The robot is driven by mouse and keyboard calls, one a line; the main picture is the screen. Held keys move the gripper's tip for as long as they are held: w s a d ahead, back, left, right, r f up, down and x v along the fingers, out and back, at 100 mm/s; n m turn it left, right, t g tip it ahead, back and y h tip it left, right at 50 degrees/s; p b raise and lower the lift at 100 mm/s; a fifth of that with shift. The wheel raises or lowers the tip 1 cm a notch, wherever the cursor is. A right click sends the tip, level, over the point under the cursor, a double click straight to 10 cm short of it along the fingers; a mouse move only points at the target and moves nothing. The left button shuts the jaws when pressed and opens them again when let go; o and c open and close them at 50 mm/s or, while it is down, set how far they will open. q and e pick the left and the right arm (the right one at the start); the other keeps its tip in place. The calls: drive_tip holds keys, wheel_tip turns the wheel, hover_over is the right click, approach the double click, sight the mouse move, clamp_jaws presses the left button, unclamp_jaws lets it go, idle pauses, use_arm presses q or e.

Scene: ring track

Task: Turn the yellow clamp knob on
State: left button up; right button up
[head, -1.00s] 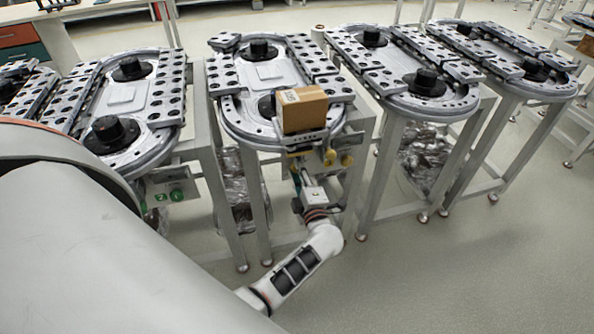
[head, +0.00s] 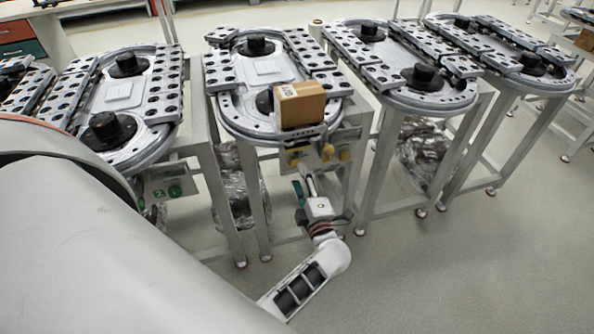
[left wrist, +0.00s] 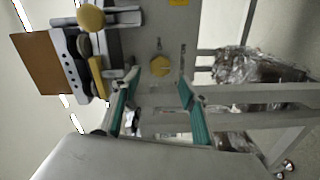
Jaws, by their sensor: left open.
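In the left wrist view a round yellow knob (left wrist: 160,66) is on a grey panel, ahead of my left gripper (left wrist: 156,96) and between the lines of its green-padded fingers. The fingers are open and empty, apart from the knob. A second yellow knob (left wrist: 90,17) and a yellow bar (left wrist: 97,75) are nearer the box side. In the head view my left gripper (head: 307,183) is below the front end of the middle track. Yellow knobs (head: 327,152) show above it; which one matches the wrist view knob I cannot tell. My right gripper is not in view.
A brown cardboard box (head: 301,106) sits on the track's front end, above my gripper; it also shows in the left wrist view (left wrist: 42,75). Table legs and crumpled foil wrap (left wrist: 245,68) stand beyond. Open floor (head: 450,270) lies to the right.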

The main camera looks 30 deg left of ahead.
use_arm(q)
drive_tip(key=v, duration=0.3)
drive_tip(key=shift+w+f, duration=0.1)
drive_tip(key=shift+f, duration=0.05)
idle(0.3)
drive_tip(key=s+d+m+t+h, duration=0.25)
drive_tip(key=d+m+h, duration=0.35)
drive_tip(key=m, duration=0.4)
drive_tip(key=s+d+m+t+h, duration=0.2)
drive_tip(key=d+m+t+h, duration=0.2)
drive_tip(key=m+h, duration=0.45)
drive_tip(key=s+f+m+g+h, duration=0.2)
drive_tip(key=s+f+m+g, duration=0.5)
drive_tip(key=s+f+m, duration=0.4)
drive_tip(key=s+d, duration=0.1)
drive_tip(key=s, duration=0.2)
drive_tip(key=shift+s, duration=0.25)
drive_tip(key=shift+g, duration=0.25)
